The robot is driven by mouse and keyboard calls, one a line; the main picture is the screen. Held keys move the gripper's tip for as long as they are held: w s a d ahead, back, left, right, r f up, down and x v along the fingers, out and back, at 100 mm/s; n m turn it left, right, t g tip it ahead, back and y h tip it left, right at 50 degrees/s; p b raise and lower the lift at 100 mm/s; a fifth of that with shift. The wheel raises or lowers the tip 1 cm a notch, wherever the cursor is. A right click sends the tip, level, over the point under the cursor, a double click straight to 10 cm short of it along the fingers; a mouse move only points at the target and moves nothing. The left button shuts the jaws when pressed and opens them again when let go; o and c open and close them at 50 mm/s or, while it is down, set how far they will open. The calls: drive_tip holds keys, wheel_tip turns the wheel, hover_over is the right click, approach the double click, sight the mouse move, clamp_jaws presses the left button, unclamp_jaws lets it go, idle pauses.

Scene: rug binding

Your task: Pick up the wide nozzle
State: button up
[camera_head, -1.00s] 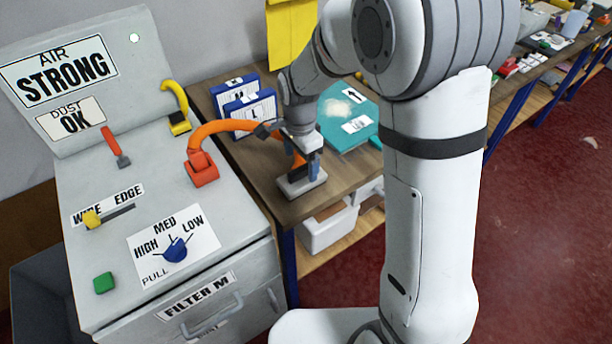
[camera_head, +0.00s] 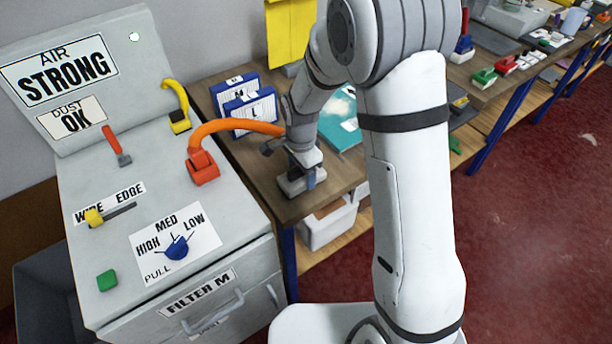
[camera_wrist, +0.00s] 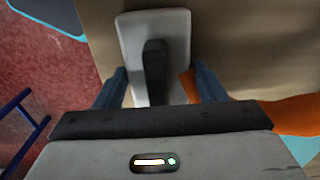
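A pale grey rounded block (camera_wrist: 178,30) with a dark raised part lies on the wooden bench; it looks like the wide nozzle, though no label shows. In the wrist view it lies ahead of and between the fingers of my gripper (camera_wrist: 160,86), which are apart with a gap on each side. In the head view the block (camera_head: 290,187) shows at the bench's front edge, right under my gripper (camera_head: 304,178), which partly hides it. I cannot tell the exact height between them.
An orange hose (camera_head: 235,126) arches from the grey machine (camera_head: 85,165) to behind my wrist; its orange also shows in the wrist view (camera_wrist: 295,115). Blue-framed cards (camera_head: 250,110) and a teal board (camera_head: 340,125) stand or lie behind. A white bin (camera_head: 327,228) sits below.

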drive_tip(key=c, duration=0.8)
drive_tip(key=shift+o, duration=0.2)
drive_tip(key=shift+r, duration=0.1)
wheel_tip(320, 180, up, 10)
drive_tip(key=shift+f+b, duration=0.1)
drive_tip(key=shift+b, duration=0.4)
